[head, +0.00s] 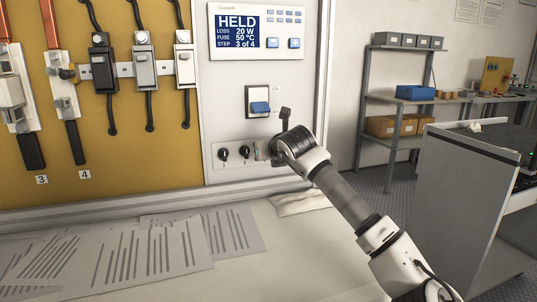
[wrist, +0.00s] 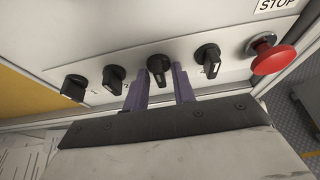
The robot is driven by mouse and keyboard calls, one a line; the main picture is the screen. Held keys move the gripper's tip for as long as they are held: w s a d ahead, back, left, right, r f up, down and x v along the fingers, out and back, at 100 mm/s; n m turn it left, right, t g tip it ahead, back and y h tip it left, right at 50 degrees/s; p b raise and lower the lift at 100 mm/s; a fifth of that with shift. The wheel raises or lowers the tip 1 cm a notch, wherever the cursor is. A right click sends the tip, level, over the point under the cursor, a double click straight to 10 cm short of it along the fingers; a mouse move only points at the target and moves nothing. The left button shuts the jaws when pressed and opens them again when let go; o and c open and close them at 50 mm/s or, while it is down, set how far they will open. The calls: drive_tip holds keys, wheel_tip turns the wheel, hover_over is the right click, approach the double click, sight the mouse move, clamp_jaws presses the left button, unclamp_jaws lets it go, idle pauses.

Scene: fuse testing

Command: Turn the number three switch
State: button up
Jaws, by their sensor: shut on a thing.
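The row of black rotary switches runs along the panel in the wrist view. The third from the left, the number three switch (wrist: 157,64), sits between the two purple fingers of my gripper (wrist: 160,77), which is shut on it. Its handle points roughly down the picture. The first switch (wrist: 73,88), second switch (wrist: 114,78) and fourth switch (wrist: 207,60) stand free beside the fingers. In the head view, my gripper (head: 262,151) is at the panel, just right of the two leftmost switches; my wrist hides the switches further right.
A red stop button (wrist: 272,55) is right of the switches. A blue rocker switch (head: 260,107) sits above the row. The display (head: 238,31) reads HELD, 20 W, 50 °C, step 3 of 4. Papers (head: 135,255) lie on the bench; a grey cabinet (head: 455,205) stands right.

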idle(0.3)
drive_tip(key=o, duration=0.6)
drive_tip(key=shift+o, duration=0.2)
drive_tip(key=b+v, duration=0.1)
drive_tip(key=v, duration=1.3)
drive_tip(key=shift+f, duration=0.1)
